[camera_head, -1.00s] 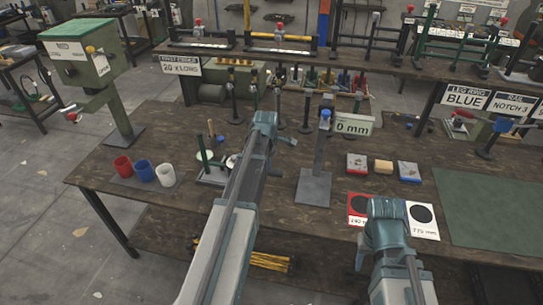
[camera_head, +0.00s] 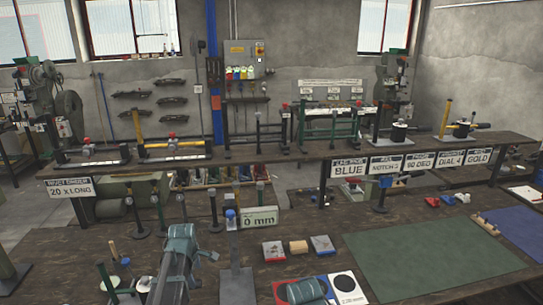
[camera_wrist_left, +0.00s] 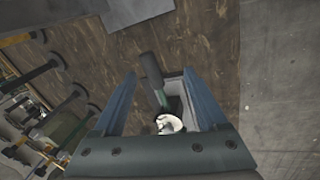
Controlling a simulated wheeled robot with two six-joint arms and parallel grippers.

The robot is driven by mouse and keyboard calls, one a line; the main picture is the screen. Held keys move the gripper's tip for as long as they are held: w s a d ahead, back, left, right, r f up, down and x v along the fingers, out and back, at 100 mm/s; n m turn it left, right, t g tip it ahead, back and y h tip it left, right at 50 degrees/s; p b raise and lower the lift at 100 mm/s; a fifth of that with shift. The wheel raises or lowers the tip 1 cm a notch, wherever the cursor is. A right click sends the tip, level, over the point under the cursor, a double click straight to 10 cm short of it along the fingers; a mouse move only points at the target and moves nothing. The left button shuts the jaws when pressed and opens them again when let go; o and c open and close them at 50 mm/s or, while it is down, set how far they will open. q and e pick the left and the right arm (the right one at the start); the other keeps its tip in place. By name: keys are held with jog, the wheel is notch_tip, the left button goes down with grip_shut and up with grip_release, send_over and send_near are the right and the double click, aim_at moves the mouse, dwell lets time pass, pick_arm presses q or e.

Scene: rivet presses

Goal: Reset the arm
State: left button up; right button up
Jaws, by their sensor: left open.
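My left gripper (camera_wrist_left: 158,74) is open in the left wrist view, its two blue fingers spread wide with nothing held. Behind and between the fingers stand a dark post, a green part and a white disc (camera_wrist_left: 168,123); I cannot tell how far away they are. In the head view my left arm (camera_head: 180,245) rises from the bottom edge over the bench, left of the grey stand (camera_head: 235,262). The rounded top of my right arm (camera_head: 305,290) shows at the bottom; no right fingers are visible.
A raised shelf (camera_head: 300,151) with fixtures spans behind.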

pick_arm(q)
jog(key=s+d+f+m+g+b, duration=0.1)
jog(key=s+d+f+m+g, duration=0.1)
jog(key=s+d+m, duration=2)
jog(key=d+g, duration=0.1)
jog(key=d, duration=0.1)
jog(key=shift+s+d+y, duration=0.3)
jog(key=shift+s, duration=0.1)
jog(key=shift+f, duration=0.1)
